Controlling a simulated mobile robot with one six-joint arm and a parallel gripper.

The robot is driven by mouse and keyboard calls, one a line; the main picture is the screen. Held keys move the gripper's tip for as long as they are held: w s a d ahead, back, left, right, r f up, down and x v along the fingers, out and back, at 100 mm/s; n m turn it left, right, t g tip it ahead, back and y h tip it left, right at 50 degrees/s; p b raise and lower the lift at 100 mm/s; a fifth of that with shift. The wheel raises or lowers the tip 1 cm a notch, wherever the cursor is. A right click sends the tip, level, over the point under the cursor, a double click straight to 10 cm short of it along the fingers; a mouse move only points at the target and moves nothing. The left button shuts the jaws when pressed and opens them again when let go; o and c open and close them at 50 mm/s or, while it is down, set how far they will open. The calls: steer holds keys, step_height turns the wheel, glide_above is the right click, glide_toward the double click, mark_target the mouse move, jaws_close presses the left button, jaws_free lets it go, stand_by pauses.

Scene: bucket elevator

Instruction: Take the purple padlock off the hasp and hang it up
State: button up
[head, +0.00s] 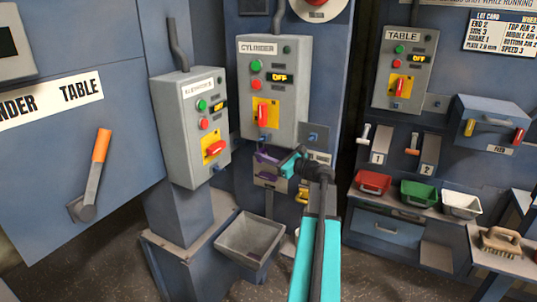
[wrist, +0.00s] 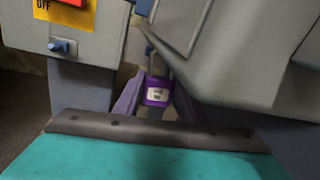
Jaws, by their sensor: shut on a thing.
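The purple padlock (wrist: 157,92) shows in the wrist view, its white label facing me. It sits between the two purple-grey fingers of my gripper (wrist: 156,108), which are shut on it. In the head view my gripper (head: 268,160) is below the CYLINDER box (head: 273,105), in front of a small grey holder (head: 271,181). The padlock cannot be told apart from the fingers there. A thin blue-grey part stands just above the padlock in the wrist view. I cannot tell whether the shackle is around anything. The hasp is not clearly visible.
The ELEVATOR box (head: 199,135) stands to the left of my gripper. An open grey bin (head: 249,236) is below. At right are the TABLE box (head: 404,70) and red (head: 372,182), green (head: 418,193) and white (head: 461,205) bins. Grey housings crowd close around the fingers.

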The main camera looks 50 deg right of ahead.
steer(key=shift+w+a+b, duration=0.15)
steer(key=shift+w+a, duration=0.05)
steer(key=shift+w, duration=0.55)
steer(key=shift+w+a+b, duration=0.1)
steer(key=shift+w+a, duration=0.05)
steer(key=shift+w, duration=0.6)
steer(key=shift+w+a+b, duration=0.15)
steer(key=shift+w+a, duration=0.05)
steer(key=shift+w, duration=0.55)
steer(key=shift+w+a+p, duration=0.25)
steer(key=shift+w+p, duration=0.1)
steer(key=shift+w, duration=0.4)
steer(key=shift+w, duration=0.35)
steer(key=shift+w+a, duration=0.25)
steer(key=shift+w, duration=0.4)
steer(key=shift+f, duration=0.8)
stand_by(0.4)
steer(key=o, duration=1.2)
